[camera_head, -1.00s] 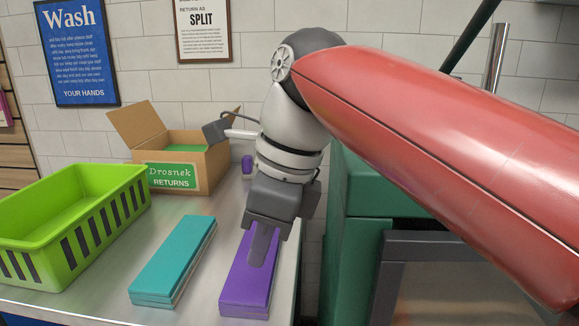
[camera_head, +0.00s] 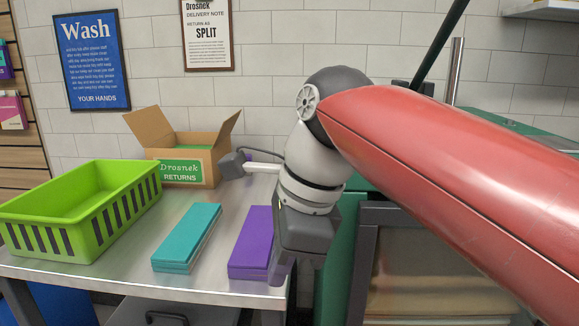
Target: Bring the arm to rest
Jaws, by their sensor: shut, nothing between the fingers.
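My gripper (camera_head: 283,268) points down at the right end of the steel counter (camera_head: 205,283). It is beside and in front of the right part of a purple flat stack (camera_head: 251,243), and partly hides it. Its fingers look close together and hold nothing. I cannot tell whether they touch the purple stack. My red and white arm reaches in from the right side of the picture.
A teal flat stack (camera_head: 187,238) lies left of the purple one. A green slotted basket (camera_head: 120,213) stands at the left. An open cardboard returns box (camera_head: 207,170) stands at the back. A green cabinet with a grey-framed front (camera_head: 361,265) is right of the counter.

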